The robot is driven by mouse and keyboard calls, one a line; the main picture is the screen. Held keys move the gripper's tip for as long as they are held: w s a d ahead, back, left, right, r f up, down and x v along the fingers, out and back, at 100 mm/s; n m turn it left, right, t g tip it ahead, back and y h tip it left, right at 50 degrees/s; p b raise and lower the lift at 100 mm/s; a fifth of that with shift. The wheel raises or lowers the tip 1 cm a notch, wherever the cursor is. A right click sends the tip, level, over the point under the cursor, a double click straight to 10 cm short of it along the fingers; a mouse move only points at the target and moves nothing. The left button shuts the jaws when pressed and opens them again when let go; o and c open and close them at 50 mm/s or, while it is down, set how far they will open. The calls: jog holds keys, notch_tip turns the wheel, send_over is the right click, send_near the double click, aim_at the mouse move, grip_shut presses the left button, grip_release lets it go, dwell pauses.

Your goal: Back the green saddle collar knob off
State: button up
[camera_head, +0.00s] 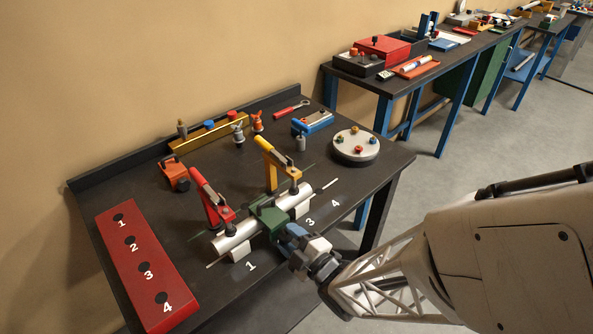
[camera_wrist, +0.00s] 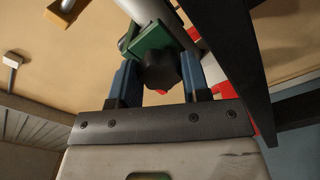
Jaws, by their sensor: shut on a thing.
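The green saddle collar (camera_head: 268,217) sits around the middle of a horizontal silver pipe (camera_head: 236,238) on the dark bench. Its dark lobed knob (camera_wrist: 160,68) shows in the wrist view, in front of the green collar (camera_wrist: 150,40). My gripper (camera_wrist: 160,78) has its two blue fingers on either side of the knob and is shut on it. In the head view my gripper (camera_head: 292,232) reaches the collar's near side from the lower right and hides the knob.
A red clamp (camera_head: 208,195) and a yellow clamp (camera_head: 275,160) stand along the pipe. A red numbered board (camera_head: 140,262) lies at the left. A round grey turntable (camera_head: 355,148) with small knobs is at the right.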

jog(key=shift+n, duration=1.1)
jog(key=o, duration=0.7)
jog(key=shift+c, duration=0.2)
jog(key=shift+d, duration=0.1)
jog(key=v, duration=0.7)
jog(key=shift+s+d, duration=0.25)
jog(key=shift+s, duration=0.05)
jog(key=shift+r, duration=0.1)
